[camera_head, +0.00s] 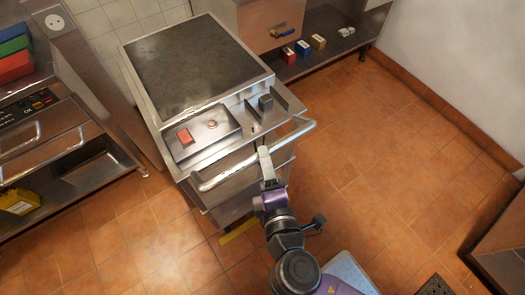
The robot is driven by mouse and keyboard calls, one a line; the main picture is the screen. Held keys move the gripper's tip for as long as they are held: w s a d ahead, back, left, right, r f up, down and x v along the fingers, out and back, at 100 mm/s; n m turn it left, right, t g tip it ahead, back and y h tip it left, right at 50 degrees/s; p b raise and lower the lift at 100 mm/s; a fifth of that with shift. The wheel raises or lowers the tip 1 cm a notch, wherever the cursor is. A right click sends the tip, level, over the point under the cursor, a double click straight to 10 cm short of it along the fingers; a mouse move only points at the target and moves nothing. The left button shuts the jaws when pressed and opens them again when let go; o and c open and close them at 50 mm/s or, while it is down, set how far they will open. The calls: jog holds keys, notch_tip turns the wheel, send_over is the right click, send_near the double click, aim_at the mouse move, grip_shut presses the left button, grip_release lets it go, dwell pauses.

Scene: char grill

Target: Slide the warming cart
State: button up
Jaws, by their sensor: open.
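The warming cart (187,70) is a steel cabinet with a dark top, standing left of centre. Its front ledge carries a red block and a small dark knob. A pale tubular handle (225,175) runs along its front side. My gripper (264,152) is open at the middle of this handle, its pale fingers at the bar. I cannot tell whether the fingers touch the bar or how they straddle it. My arm reaches up from the bottom of the view.
A steel counter (100,165) with drawers stands close on the left. A low shelf (330,50) with several small boxes is behind, right of the cart. The tiled floor (385,150) is clear to the right. A dark drain grate (434,288) lies near a steel unit (503,245) at lower right.

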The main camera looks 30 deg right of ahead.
jog(key=shift+v, duration=1.2)
jog(key=s+f+m+g+y, duration=0.2)
jog(key=s+f+m+y, duration=0.35)
jog(key=s, duration=0.65)
jog(key=s+d+r+m+t, duration=0.2)
jog(key=s+d+r+m, duration=0.1)
jog(key=s+r+m, duration=0.4)
notch_tip(320, 180, up, 3)
jog(key=shift+r+m+y, duration=0.1)
jog(key=shift+m+y, duration=0.25)
jog(key=shift+m, duration=0.6)
jog(key=shift+s, duration=0.1)
